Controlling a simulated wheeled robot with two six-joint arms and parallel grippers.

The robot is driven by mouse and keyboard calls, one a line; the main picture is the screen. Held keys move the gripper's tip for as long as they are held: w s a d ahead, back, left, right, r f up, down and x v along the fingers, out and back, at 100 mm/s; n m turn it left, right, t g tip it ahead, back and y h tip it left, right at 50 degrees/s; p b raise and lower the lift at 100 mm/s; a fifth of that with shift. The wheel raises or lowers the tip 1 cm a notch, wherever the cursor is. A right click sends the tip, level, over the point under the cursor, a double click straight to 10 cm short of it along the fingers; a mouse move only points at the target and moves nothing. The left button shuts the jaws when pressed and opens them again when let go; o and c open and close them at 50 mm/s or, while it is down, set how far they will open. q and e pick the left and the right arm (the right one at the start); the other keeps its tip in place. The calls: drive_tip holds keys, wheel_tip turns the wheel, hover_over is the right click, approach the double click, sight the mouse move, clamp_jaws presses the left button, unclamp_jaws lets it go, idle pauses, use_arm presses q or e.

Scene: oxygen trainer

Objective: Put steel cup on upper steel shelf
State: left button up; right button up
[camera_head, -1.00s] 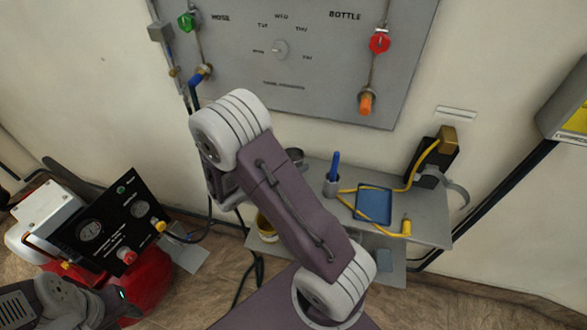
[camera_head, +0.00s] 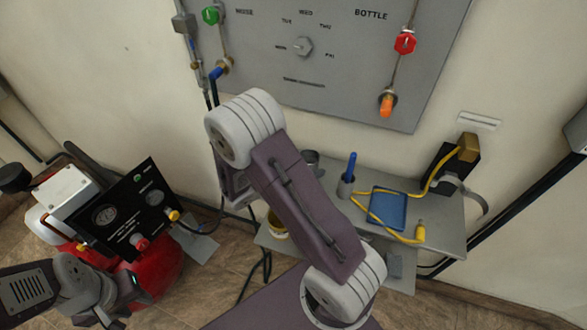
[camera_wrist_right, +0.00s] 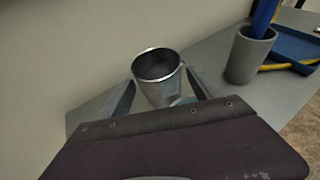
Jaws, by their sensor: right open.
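The steel cup (camera_wrist_right: 157,80) stands upright at the back left part of the grey upper steel shelf (camera_wrist_right: 90,112), near the wall. In the head view, part of the cup (camera_head: 311,158) shows just past my right arm. My right gripper (camera_wrist_right: 160,96) is open, with one finger on each side of the cup. Whether either finger touches it, I cannot tell.
A grey cup with a blue pen (camera_head: 346,186), a blue tray (camera_head: 388,208) and a yellow cable (camera_head: 420,233) occupy the shelf's right part. A yellow container (camera_head: 277,228) is lower down. A red machine with a black panel (camera_head: 125,215) stands at left.

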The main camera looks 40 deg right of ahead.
drive_tip(key=p+v, duration=0.1)
drive_tip(key=v, duration=1)
drive_tip(key=shift+s+p, duration=0.1)
drive_tip(key=shift+p, duration=0.2)
